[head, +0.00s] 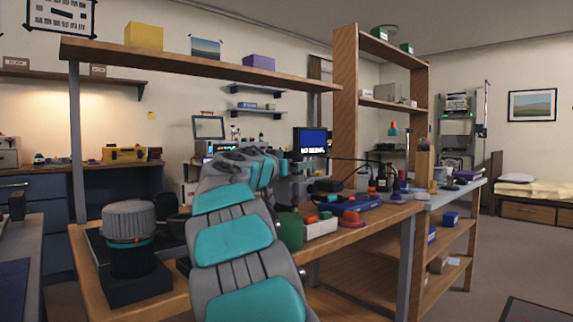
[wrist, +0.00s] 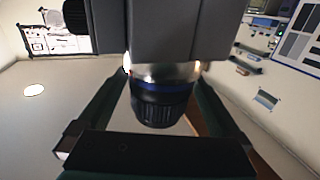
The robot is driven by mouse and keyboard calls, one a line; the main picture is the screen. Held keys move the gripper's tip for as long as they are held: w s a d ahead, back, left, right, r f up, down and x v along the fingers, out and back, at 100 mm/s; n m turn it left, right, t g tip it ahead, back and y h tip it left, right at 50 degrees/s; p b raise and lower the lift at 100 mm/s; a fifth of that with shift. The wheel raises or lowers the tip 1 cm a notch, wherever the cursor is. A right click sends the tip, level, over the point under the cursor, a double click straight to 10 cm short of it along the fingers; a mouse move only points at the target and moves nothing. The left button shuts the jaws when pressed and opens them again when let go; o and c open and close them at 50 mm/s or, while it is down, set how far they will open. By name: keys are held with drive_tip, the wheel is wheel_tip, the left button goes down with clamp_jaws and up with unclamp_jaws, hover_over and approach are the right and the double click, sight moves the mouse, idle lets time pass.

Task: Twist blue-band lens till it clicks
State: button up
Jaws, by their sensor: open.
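The blue-band lens (wrist: 162,98) shows in the wrist view. It has a black ribbed lower barrel, a dark blue band and a bright metallic part above the band. Its top meets or passes behind a grey block (wrist: 180,32). My gripper (wrist: 162,80) is open, with one dark finger on each side of the lens and a gap on both sides of the ribbed barrel. I cannot tell whether the fingertips touch the lens. In the head view my teal and grey arm hides the gripper, and I cannot pick out this lens there.
At the left of the bench, a grey ribbed cylinder (head: 130,217) with a teal band stands on a black base (head: 135,282). Right of my arm are a green round object (head: 289,230), a white tray (head: 320,228) and a red knob (head: 351,218). A shelf (head: 200,62) spans above.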

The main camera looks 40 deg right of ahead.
drive_tip(key=shift+x, duration=1.1)
drive_tip(key=shift+c, duration=0.4)
drive_tip(key=c, duration=1.5)
drive_tip(key=shift+s+d+m+g+h, duration=0.1)
drive_tip(key=shift+m+g+h, duration=0.3)
drive_tip(key=shift+m+g, duration=0.5)
drive_tip(key=shift+r+g, duration=0.1)
drive_tip(key=shift+g, duration=0.5)
drive_tip(key=shift+s+m+g, duration=0.2)
drive_tip(key=shift+m+g, duration=0.2)
drive_tip(key=shift+g, duration=0.1)
drive_tip(key=shift+g+h+p, duration=0.3)
drive_tip(key=shift+g+p, duration=0.05)
drive_tip(key=shift+g, duration=0.15)
drive_tip(key=shift+s+m+g, duration=0.2)
drive_tip(key=shift+m+g, duration=0.4)
drive_tip(key=shift+m, duration=0.1)
